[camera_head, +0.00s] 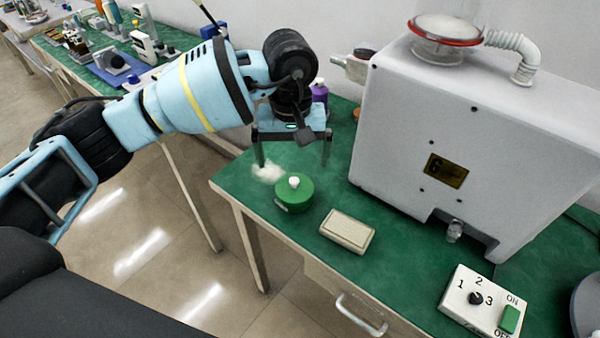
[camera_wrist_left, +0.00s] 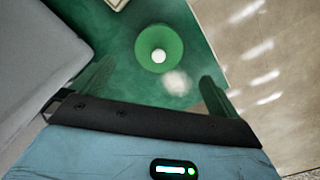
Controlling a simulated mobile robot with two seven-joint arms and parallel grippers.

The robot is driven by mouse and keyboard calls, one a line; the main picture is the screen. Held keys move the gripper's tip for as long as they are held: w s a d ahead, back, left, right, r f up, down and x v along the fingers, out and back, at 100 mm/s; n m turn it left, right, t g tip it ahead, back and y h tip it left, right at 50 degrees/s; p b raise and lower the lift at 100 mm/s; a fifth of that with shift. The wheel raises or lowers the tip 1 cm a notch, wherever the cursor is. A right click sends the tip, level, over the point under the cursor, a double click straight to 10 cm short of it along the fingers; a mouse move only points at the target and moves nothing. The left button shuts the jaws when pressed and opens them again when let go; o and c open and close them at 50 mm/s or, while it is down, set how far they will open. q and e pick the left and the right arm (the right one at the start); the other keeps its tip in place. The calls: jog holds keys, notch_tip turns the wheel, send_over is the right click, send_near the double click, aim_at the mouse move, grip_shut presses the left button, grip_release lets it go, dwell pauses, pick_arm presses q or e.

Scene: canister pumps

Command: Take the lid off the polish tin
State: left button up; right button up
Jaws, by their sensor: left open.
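The polish tin (camera_head: 294,196) is a round green tin with a green lid and a white knob (camera_head: 294,182) on top. It stands upright near the left front edge of the green bench, with the lid on it. In the left wrist view the tin (camera_wrist_left: 147,41) lies ahead, between the lines of the fingers. My left gripper (camera_head: 294,161) is open and empty, pointing down, above and slightly behind the tin, not touching it. My right gripper is in neither view.
A white fluffy patch (camera_head: 268,171) lies beside the tin. A beige block (camera_head: 347,232) sits right of it. A large white machine (camera_head: 440,130) stands to the right, with a control box (camera_head: 463,307) in front. A purple bottle (camera_head: 320,92) is behind the gripper.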

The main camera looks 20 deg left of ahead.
aim_at(294, 180)
pick_arm(q)
jog(key=shift+a+r, duration=0.1)
jog(key=shift+r, duration=0.05)
jog(key=shift+s+f, duration=0.15)
jog(key=shift+f, duration=0.4)
jog(key=shift+w+d+f+p, duration=0.1)
jog(key=shift+f+p, duration=0.1)
jog(key=shift+f, duration=1.5)
jog(key=shift+w+d+f+p, duration=0.1)
jog(key=shift+f+p, duration=0.1)
jog(key=shift+f, duration=1.45)
jog(key=c, duration=1)
